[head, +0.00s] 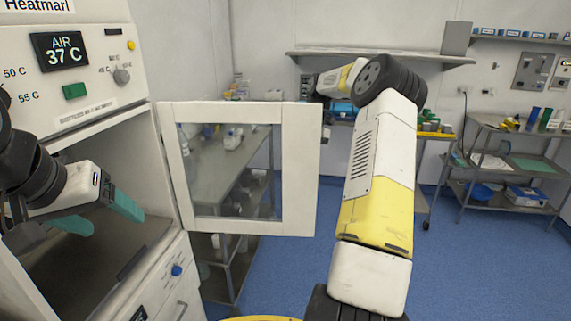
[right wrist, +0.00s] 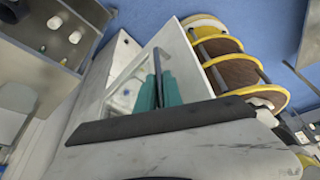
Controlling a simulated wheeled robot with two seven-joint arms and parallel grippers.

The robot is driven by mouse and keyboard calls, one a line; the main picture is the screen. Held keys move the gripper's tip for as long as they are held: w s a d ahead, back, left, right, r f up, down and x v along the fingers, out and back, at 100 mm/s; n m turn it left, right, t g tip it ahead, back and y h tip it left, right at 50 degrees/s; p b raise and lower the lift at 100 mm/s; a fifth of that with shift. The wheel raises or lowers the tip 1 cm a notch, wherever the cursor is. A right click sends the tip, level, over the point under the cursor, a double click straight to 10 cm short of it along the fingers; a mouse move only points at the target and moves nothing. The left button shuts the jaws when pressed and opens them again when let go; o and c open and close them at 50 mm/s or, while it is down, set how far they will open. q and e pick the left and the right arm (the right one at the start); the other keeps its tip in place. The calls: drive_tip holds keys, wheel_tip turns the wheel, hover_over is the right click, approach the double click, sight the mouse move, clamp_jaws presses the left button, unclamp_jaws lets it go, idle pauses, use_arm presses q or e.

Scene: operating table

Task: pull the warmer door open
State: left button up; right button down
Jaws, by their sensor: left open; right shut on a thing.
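The warmer (head: 105,95) stands at the left in the head view. Its white-framed door (head: 300,170) with a glass pane is swung well open, and the chamber (head: 110,245) shows. My left gripper (head: 108,217) is open, with its teal fingers in front of the chamber opening, apart from the door. My right arm reaches over to the door's far right edge; its gripper is largely hidden in the head view. In the right wrist view my right gripper (right wrist: 157,92) has its teal fingers closed around the dark door handle (right wrist: 158,62).
The warmer's panel reads AIR 37 C on its display (head: 60,50). A metal trolley (head: 225,165) with bottles stands behind the door, seen through the glass. Another trolley (head: 520,150) stands at the right. The blue floor (head: 480,270) at the right is clear.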

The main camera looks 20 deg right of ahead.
drive_tip(key=c, duration=1.5)
unclamp_jaws()
drive_tip(key=shift+a, duration=0.1)
drive_tip(key=v, duration=0.7)
drive_tip(key=shift+w+r, duration=0.15)
drive_tip(key=shift+r, duration=0.2)
drive_tip(key=shift+d, duration=0.3)
